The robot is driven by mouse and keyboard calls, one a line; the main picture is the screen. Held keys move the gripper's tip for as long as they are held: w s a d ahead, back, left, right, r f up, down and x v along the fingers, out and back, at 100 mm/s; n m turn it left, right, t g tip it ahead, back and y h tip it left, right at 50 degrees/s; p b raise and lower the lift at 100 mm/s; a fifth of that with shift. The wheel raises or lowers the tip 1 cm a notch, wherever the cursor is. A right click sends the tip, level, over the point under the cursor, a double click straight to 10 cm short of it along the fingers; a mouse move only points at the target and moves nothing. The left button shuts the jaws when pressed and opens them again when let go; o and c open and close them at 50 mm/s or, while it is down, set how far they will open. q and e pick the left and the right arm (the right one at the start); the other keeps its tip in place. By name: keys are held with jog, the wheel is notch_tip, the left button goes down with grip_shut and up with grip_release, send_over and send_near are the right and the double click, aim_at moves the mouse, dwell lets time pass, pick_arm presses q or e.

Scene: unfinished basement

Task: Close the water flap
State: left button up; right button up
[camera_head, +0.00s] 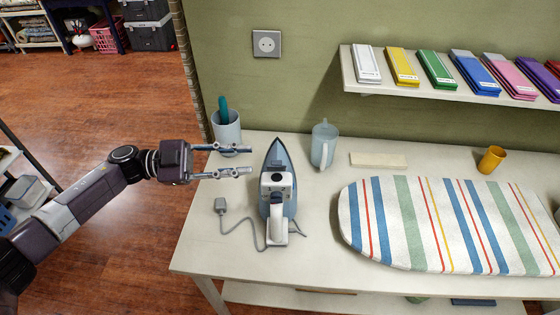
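A blue-grey iron (275,190) stands on the white table, its pointed tip toward the wall and its handle toward me. The water flap is too small to make out, so I cannot tell whether it is open or closed. My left gripper (250,160) comes in from the left above the table. Its two fingers are apart and empty, with the tips just left of the iron's front part. My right gripper is not in view.
A striped ironing board (450,226) lies right of the iron. A translucent jug (323,145), a grey cup (228,134) and an orange cup (491,160) stand at the back. The cord and plug (221,206) lie left of the iron. A wall shelf (440,93) holds several coloured stacks.

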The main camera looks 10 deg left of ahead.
aim_at(269, 167)
pick_arm(q)
jog(key=shift+g, duration=0.5)
jog(key=d+p, duration=0.1)
jog(key=d, duration=0.1)
jog(key=d+p, duration=0.2)
jog(key=d, duration=0.1)
jog(key=shift+s+d+r, duration=0.15)
jog(key=shift+d, duration=0.75)
jog(key=shift+f, duration=0.2)
